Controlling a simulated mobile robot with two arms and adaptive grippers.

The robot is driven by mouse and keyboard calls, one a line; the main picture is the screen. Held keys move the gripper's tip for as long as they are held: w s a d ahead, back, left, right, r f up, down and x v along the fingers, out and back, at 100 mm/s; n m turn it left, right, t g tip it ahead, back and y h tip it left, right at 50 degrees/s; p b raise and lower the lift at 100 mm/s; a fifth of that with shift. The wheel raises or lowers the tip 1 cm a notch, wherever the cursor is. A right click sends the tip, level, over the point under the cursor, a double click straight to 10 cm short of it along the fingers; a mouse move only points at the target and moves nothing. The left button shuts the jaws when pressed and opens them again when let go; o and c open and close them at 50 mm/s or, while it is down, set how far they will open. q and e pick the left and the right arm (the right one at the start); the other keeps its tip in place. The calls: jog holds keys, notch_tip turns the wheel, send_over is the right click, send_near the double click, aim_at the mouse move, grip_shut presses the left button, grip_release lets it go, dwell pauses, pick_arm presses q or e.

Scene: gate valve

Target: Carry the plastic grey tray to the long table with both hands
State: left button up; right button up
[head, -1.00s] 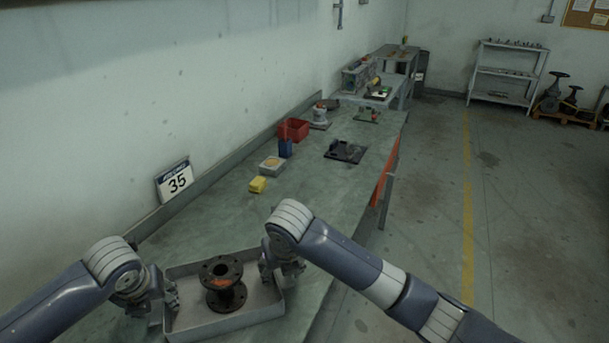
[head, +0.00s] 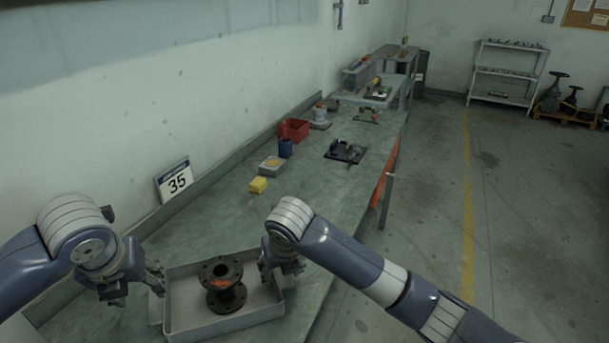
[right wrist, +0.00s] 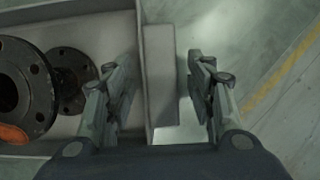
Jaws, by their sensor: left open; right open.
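The grey tray (head: 205,333) rests on the long green-topped table (head: 310,215) at the near end in the head view. A dark flanged pipe piece (head: 222,285) with an orange patch stands inside it. My left gripper (head: 158,281) is open, beside the tray's left side and apart from it as far as I can tell. My right gripper (head: 281,277) is open at the tray's right side. In the right wrist view my right gripper's fingers (right wrist: 160,90) are on either side of the tray's right wall (right wrist: 160,75), one inside and one outside, with gaps visible.
Further along the table are a yellow block (head: 258,185), a grey box (head: 271,165), a blue cup (head: 285,148), a red bin (head: 294,130) and a black plate fixture (head: 345,151). A "35" sign (head: 175,181) leans at the wall. The floor to the right is open.

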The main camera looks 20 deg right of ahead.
jog(key=v, duration=1.1)
jog(key=shift+r, duration=0.1)
